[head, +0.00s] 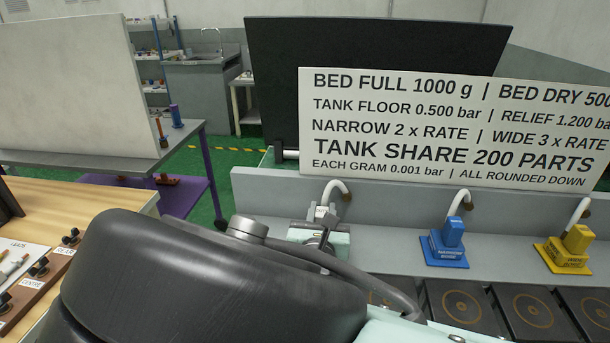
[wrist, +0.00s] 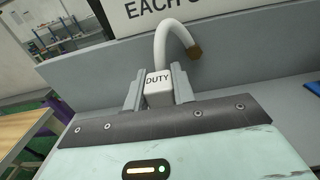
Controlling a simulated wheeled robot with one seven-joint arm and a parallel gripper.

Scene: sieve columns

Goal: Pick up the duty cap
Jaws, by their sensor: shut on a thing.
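The duty cap (wrist: 158,93) is a small white block marked DUTY, upright between the two grey fingers of my gripper (wrist: 157,84) in the wrist view. My gripper is shut on it, with one finger against each side. In the head view the cap (head: 322,213) shows small above my gripper (head: 318,232), partly hidden by my own arm. A white curved pipe (wrist: 167,40) rises behind the cap. The cap's underside is hidden, so I cannot tell whether it touches anything below.
A blue block on a blue base (head: 445,245) and a yellow block on a yellow base (head: 570,250) stand to the right on the grey bench, each by a white pipe. Dark ringed plates (head: 460,305) lie in front. A large lettered sign (head: 450,130) stands behind.

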